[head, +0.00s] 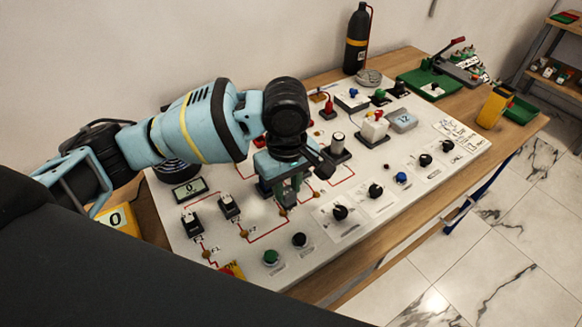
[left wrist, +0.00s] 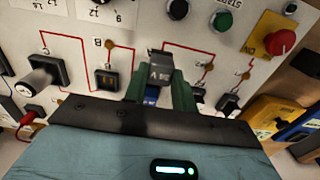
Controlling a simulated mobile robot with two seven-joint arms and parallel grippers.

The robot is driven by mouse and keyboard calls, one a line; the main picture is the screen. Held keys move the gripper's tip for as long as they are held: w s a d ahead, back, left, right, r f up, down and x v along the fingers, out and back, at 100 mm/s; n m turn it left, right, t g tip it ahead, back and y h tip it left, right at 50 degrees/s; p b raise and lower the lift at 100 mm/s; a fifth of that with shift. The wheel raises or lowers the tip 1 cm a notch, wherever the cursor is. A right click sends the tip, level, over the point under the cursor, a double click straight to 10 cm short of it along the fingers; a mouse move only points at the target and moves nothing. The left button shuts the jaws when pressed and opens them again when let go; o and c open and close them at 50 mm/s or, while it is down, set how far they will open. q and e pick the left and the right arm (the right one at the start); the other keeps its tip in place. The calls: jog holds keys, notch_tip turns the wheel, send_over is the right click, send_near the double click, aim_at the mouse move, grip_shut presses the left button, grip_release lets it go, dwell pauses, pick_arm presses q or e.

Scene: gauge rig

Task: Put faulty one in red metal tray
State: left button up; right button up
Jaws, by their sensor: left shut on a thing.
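My left gripper (head: 286,200) is over the middle of the white panel (head: 330,178), fingers pointing down. In the left wrist view its green fingers (left wrist: 160,90) are shut on a small grey component (left wrist: 160,70) with a blue part (left wrist: 152,94) between the fingers. The fingers hide much of the component, and I cannot tell whether it is clear of the panel. No red metal tray is clearly seen. My right gripper is out of view.
The panel carries several knobs, a green button (head: 271,257) and a display (head: 190,188). A black cylinder (head: 356,40) stands behind it. A yellow meter (head: 494,106) and green tray (head: 521,110) are at the table's right end. A shelf (head: 545,62) stands beyond.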

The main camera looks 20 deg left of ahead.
pick_arm(q)
jog(key=shift+s+d+r, duration=0.1)
jog(key=shift+s+d, duration=0.05)
jog(key=shift+s, duration=1.2)
jog(key=s+a+m, duration=0.1)
jog(key=a+m, duration=0.6)
jog(key=m, duration=0.3)
jog(key=shift+r, duration=0.3)
jog(key=shift+s+a, duration=0.1)
jog(key=shift+s, duration=0.05)
